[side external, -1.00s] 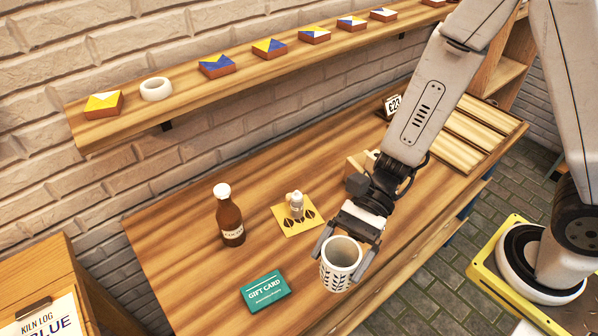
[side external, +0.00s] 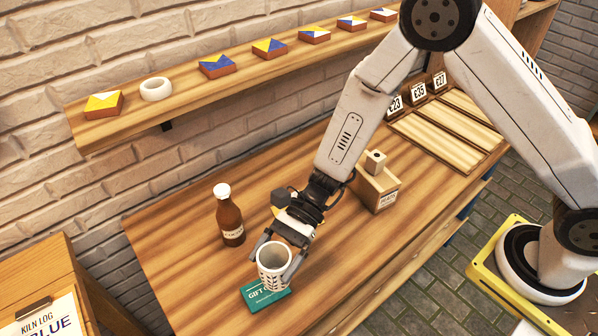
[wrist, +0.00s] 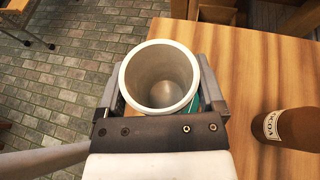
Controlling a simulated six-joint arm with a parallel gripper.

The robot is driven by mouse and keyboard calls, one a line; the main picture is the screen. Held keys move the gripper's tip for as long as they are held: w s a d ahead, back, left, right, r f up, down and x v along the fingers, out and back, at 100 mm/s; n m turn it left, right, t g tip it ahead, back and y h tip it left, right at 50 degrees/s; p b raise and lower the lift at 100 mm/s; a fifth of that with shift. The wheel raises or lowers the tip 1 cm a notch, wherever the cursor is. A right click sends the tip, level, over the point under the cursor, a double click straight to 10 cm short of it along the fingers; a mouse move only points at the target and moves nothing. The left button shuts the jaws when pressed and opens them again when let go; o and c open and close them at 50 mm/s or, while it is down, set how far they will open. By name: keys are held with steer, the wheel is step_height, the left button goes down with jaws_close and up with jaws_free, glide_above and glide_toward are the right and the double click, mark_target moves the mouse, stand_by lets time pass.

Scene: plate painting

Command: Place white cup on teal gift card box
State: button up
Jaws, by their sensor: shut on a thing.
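The white cup (side external: 272,262) has a dark leaf-like pattern and is upright with its open mouth up. My gripper (side external: 279,264) is shut on it, one finger on each side. The cup also shows from above in the wrist view (wrist: 161,80), and it is empty. The teal gift card box (side external: 262,296) lies flat on the table, and the cup is over its right part in the side view. I cannot tell whether the cup's base touches the box. A little teal shows beside the cup in the wrist view.
A brown cocoa bottle (side external: 229,216) with a white cap stands left of my gripper. A wooden box (side external: 376,186) stands behind to the right. Price signs (side external: 417,93) and wooden slats are farther back. The table's front left is clear.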

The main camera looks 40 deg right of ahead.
mark_target(267, 255)
steer(key=shift+w+a+f, duration=0.35)
steer(key=shift+w+f, duration=0.15)
steer(key=shift+f, duration=0.25)
steer(key=shift+w+a+f, duration=0.3)
steer(key=shift+w+f, duration=0.2)
steer(key=shift+f, duration=0.2)
steer(key=shift+w+a+f, duration=0.15)
steer(key=shift+w+f, duration=0.05)
steer(key=shift+f, duration=1.6)
steer(key=shift+f, duration=0.2)
steer(key=o, duration=1.2)
steer(key=shift+c, duration=0.2)
steer(key=shift+r, duration=0.15)
